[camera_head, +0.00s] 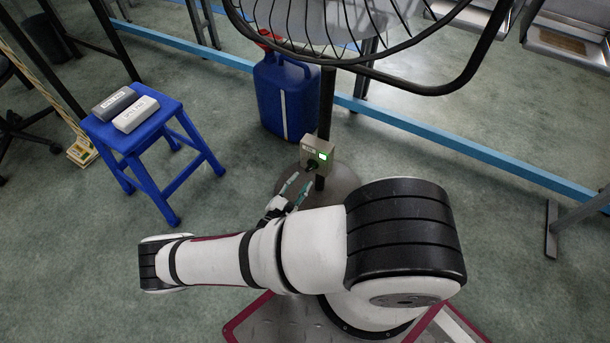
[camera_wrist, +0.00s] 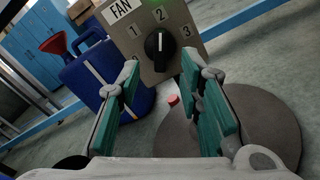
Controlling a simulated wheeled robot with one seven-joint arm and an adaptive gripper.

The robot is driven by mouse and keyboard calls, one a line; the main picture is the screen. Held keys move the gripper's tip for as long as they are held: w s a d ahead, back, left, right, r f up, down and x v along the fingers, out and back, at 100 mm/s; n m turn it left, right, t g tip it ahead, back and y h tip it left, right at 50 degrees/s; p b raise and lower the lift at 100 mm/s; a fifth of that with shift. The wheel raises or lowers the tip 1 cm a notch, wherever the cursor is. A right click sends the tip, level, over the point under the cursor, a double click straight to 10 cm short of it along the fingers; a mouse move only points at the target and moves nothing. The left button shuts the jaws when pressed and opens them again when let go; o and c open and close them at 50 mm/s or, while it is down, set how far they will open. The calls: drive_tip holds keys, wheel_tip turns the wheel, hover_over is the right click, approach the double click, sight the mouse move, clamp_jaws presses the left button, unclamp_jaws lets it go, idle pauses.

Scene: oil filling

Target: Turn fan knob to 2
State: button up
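The fan control box (camera_head: 316,150) is mounted on the fan's pole (camera_head: 327,100), with a lit green patch on its face. In the wrist view, its plate reads FAN with the numbers 1, 2 and 3. The black knob (camera_wrist: 159,50) has a white line that points up toward the 2. My gripper (camera_head: 301,184) is just in front of the box. In the wrist view, my gripper (camera_wrist: 160,67) is open, with its teal fingers apart on the left and right below the knob. Nothing is between the fingers; whether the fingertips touch the plate cannot be told.
The fan's cage (camera_head: 340,25) and its curved frame are above the box. A blue jug (camera_head: 286,95) stands behind the pole. A blue stool (camera_head: 145,137) with two small boxes stands to the left. The round fan base (camera_wrist: 265,125) is below. Floor between stool and pole is clear.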

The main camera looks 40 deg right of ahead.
drive_tip(key=v, duration=0.6)
drive_tip(key=shift+s+a, duration=0.15)
drive_tip(key=shift+a, duration=0.25)
